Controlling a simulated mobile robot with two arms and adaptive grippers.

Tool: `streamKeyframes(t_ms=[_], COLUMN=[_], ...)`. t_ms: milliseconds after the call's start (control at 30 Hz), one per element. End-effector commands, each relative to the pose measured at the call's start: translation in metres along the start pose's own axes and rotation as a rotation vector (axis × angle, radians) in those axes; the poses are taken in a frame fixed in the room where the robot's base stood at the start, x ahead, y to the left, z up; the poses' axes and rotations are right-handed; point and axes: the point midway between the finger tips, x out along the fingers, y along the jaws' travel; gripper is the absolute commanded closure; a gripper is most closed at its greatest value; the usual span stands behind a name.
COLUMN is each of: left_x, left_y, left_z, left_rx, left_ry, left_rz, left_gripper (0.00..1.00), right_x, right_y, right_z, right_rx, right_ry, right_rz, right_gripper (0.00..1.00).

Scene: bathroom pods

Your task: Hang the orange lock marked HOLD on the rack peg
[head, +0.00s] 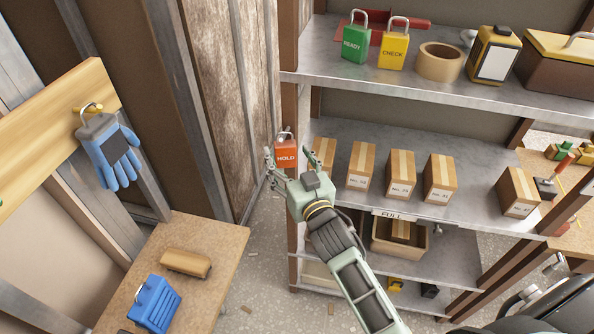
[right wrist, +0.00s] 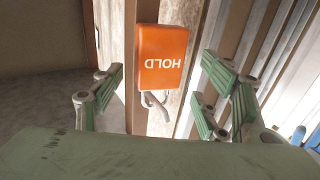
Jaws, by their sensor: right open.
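The orange lock marked HOLD (head: 286,155) is upright with its shackle on top, in front of the shelf unit's left post in the head view. In the right wrist view the lock (right wrist: 163,58) shows upside down. My right gripper (head: 295,163) is open, its fingers on either side of the lock with gaps. What holds the lock up is not clear. A wooden rack board (head: 35,132) is at the left, with a yellow peg (head: 92,108); blue gloves (head: 112,158) hang there by a clip. My left gripper is not in view.
The top shelf holds a green READY lock (head: 355,50), a yellow CHECK lock (head: 393,50) and tape (head: 439,62). Several cartons (head: 400,175) stand on the middle shelf. A low table (head: 218,240) holds a brush (head: 186,262) and a blue item (head: 154,303).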

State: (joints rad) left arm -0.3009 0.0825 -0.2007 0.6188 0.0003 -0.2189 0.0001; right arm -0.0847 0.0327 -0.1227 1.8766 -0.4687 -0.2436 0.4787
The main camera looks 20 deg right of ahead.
Motion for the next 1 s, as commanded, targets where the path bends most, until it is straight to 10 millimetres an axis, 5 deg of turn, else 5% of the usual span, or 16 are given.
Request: streamKeyframes(t_ms=[500,1000], left_x=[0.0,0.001], left_y=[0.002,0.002], left_z=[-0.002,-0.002], left_rx=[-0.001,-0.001], left_ry=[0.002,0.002], left_rz=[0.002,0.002], left_gripper=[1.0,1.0], right_x=[-0.092,-0.113], right_y=[0.0,-0.001], right_z=[0.001,0.009], right_rx=[0.002,-0.001], right_ry=[-0.003,-0.014], right_rz=[0.001,-0.002], right_gripper=[0.32,0.32])
